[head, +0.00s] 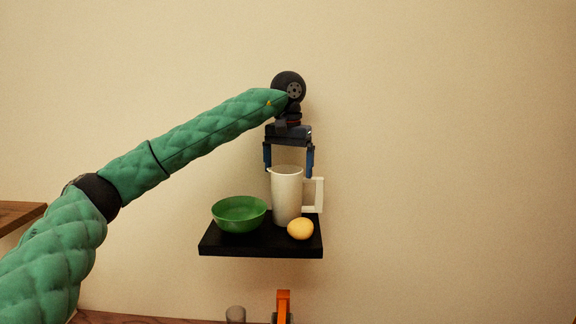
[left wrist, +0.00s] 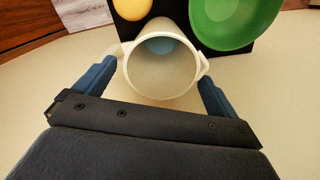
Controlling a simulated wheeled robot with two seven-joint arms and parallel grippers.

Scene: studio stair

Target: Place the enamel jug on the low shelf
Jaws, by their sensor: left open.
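The white enamel jug (head: 287,196) stands upright on a small black shelf (head: 262,250) on the wall, with its handle to the right. My left gripper (head: 289,172) is above the jug, pointing down, with its blue fingers apart on either side of the jug's upper part. In the left wrist view the open fingers (left wrist: 160,85) flank the rim of the jug (left wrist: 163,68), and I look down into its mouth. Whether a finger touches the jug I cannot tell. My right gripper is not in view.
A green bowl (head: 239,214) stands left of the jug on the shelf, and a yellow round object (head: 300,229) sits at its front right. A wooden surface (head: 18,215) shows at the far left. An orange object (head: 283,306) shows below the shelf. The wall right of the shelf is clear.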

